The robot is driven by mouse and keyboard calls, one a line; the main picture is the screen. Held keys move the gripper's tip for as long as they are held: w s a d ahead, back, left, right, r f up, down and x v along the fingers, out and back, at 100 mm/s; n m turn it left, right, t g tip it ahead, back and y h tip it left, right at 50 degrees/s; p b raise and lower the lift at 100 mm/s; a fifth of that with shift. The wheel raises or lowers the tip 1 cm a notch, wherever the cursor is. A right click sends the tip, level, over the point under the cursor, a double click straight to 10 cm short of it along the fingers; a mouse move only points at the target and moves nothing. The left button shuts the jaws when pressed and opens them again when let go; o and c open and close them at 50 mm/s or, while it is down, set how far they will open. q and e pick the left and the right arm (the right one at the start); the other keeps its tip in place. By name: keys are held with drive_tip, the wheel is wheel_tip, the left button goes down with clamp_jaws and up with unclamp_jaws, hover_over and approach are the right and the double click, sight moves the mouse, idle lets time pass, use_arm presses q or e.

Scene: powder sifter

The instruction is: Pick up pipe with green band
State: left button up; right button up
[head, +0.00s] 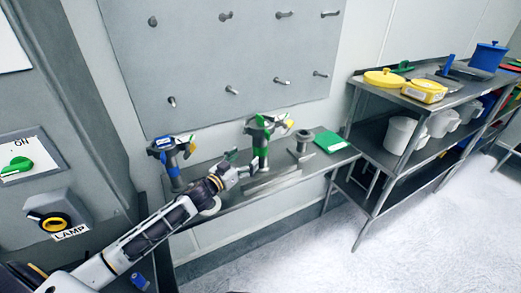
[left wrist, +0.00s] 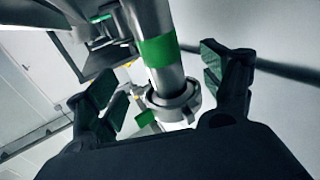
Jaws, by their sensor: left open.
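The grey pipe with the green band (head: 262,152) stands upright on the narrow shelf (head: 288,187) below the pegboard. Its top carries a wider part with green and yellow pieces. In the left wrist view the green band (left wrist: 160,50) shows on the pipe, above a round metal collar (left wrist: 172,100). My left gripper (head: 241,167) is open, just left of the pipe in the head view. In the left wrist view the pipe appears between the two spread fingers of the gripper (left wrist: 155,78). I cannot tell whether either finger touches it. My right gripper is not in view.
A similar blue-marked pipe (head: 174,165) stands at the shelf's left end. A short flanged pipe (head: 303,143) and a green flat item (head: 331,141) are to the right. The pegboard (head: 220,60) is behind. A rack (head: 385,155) with pots stands at the right.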

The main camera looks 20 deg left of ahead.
sight(256, 150)
use_arm(q)
drive_tip(key=shift+x, duration=1.8)
drive_tip(key=shift+w+d, duration=0.1)
drive_tip(key=shift+w, duration=0.2)
drive_tip(key=shift+w+d, duration=0.15)
drive_tip(key=shift+w, duration=0.45)
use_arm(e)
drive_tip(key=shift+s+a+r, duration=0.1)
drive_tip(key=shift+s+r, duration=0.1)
